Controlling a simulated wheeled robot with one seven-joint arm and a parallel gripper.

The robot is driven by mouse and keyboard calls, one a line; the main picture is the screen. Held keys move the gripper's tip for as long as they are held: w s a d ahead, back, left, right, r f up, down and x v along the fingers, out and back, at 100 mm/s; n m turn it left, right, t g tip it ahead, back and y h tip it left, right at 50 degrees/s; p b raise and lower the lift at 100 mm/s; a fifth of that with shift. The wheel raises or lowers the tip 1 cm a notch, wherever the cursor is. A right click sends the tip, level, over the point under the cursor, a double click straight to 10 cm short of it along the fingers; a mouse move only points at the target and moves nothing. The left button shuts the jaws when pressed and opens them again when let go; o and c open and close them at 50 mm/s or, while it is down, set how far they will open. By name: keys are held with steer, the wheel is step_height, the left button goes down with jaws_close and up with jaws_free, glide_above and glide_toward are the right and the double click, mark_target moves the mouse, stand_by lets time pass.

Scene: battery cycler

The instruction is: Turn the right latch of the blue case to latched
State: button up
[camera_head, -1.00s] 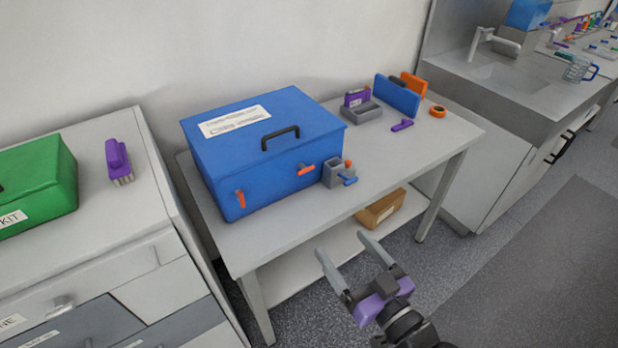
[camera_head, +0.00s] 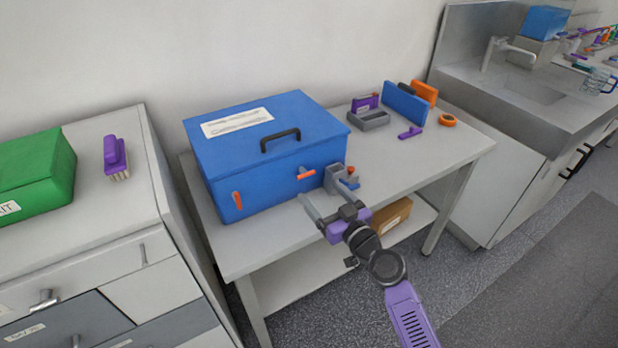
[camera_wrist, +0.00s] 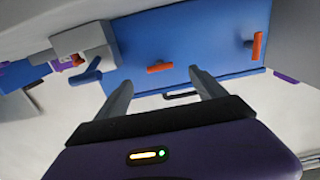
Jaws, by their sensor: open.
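The blue case (camera_head: 268,186) stands shut on the bench, with a black handle (camera_head: 280,139) on its lid. Its right latch (camera_head: 306,173) is an orange bar lying nearly level on the front face. The left latch (camera_head: 237,201) is orange and points up and down. My gripper (camera_head: 317,185) is open and empty in front of the right part of the case. In the wrist view, the right latch (camera_wrist: 159,67) shows between the two spread fingers, beyond their tips, with no contact visible. The left latch (camera_wrist: 257,46) is to the right there.
A grey block with a blue lever (camera_head: 348,184) stands close to the case's right side, near my fingers. It shows at left in the wrist view (camera_wrist: 86,45). A grey tray (camera_head: 371,122) and several small items are further right. The bench front (camera_head: 270,240) is clear.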

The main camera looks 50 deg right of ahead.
mark_target(304, 172)
steer(key=p+x, duration=0.1)
steer(key=x, duration=0.6)
steer(key=c, duration=1.4)
